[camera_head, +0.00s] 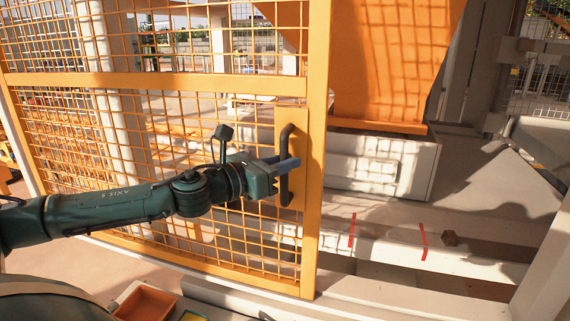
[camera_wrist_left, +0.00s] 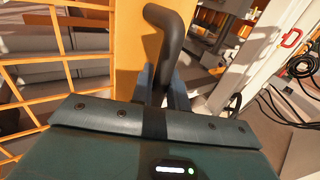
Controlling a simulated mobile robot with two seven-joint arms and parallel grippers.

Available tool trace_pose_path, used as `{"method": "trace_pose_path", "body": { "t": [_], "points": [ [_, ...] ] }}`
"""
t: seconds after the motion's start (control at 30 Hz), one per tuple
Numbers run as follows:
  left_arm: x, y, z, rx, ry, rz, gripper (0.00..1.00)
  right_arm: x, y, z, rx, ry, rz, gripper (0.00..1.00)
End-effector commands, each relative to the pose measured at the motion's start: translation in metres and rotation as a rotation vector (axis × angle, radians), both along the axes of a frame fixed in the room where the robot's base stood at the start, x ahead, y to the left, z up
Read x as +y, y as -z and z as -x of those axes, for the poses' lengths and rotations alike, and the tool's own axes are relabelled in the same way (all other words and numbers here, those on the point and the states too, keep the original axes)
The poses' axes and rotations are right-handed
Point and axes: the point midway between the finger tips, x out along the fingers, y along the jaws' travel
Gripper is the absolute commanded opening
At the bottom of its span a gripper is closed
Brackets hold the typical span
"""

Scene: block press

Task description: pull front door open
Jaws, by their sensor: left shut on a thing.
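The front door (camera_head: 317,150) is an orange frame with wire mesh, and its right edge stands beside an opening into the press area. A dark vertical handle (camera_head: 287,142) is fixed on an orange plate near that edge. My left gripper (camera_head: 290,164) reaches in from the left and is shut on the handle at about its middle. In the left wrist view the handle (camera_wrist_left: 168,38) rises from between the two fingers (camera_wrist_left: 160,88), and the lower part is hidden by the gripper body. My right gripper is not in view.
Right of the door is an open bay with a light box (camera_head: 385,165), an orange panel (camera_head: 392,60) and a pale beam with red marks (camera_head: 400,250). An orange tray (camera_head: 146,303) sits at the bottom left.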

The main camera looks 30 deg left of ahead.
Motion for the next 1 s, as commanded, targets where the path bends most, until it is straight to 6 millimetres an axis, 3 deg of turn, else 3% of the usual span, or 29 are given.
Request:
{"method": "trace_pose_path", "body": {
  "t": [0.47,0.5,0.7,1.0],
  "points": [
    [0.0026,-0.0028,-0.0007,-0.006,-0.006,-0.001,0.00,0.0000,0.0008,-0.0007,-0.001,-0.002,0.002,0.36],
    [0.0026,-0.0028,-0.0007,-0.006,-0.006,-0.001,0.18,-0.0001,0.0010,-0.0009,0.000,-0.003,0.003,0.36],
    [0.0016,-0.0017,-0.0003,-0.003,-0.003,0.000,0.35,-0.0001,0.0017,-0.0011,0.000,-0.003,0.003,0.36],
    [0.0018,0.0008,0.0010,-0.001,-0.002,-0.001,0.35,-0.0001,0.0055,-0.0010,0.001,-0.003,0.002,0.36]
  ]
}}
